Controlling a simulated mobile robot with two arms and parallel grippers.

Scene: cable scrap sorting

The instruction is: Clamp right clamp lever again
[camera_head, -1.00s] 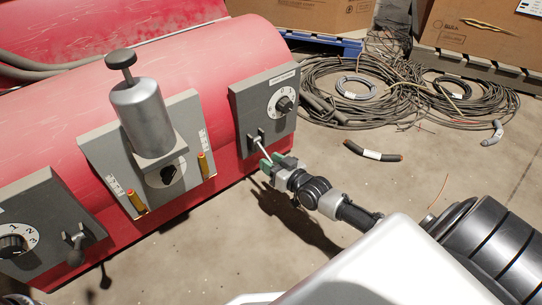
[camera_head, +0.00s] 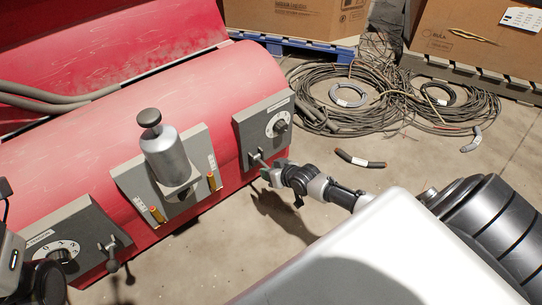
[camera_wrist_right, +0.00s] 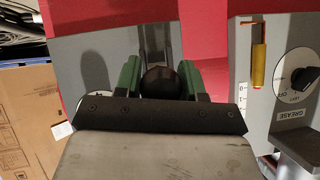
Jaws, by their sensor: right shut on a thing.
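The right clamp lever (camera_head: 258,158) is a thin metal rod on the grey right panel (camera_head: 246,134) of the red machine, below that panel's dial. My right gripper (camera_head: 271,174) is at the lever's outer end. In the right wrist view its green fingers (camera_wrist_right: 158,76) are shut on the lever's dark round knob (camera_wrist_right: 158,82). The gripper body hides part of the lever there. Dark parts of my left arm show at the lower left edge of the head view, but its fingertips are not visible.
A grey cylinder (camera_head: 172,154) with a black knob stands on the middle panel, between two orange-brown pieces. The left panel has a dial and another lever (camera_head: 111,252). Cable coils (camera_head: 345,95) lie on the floor behind.

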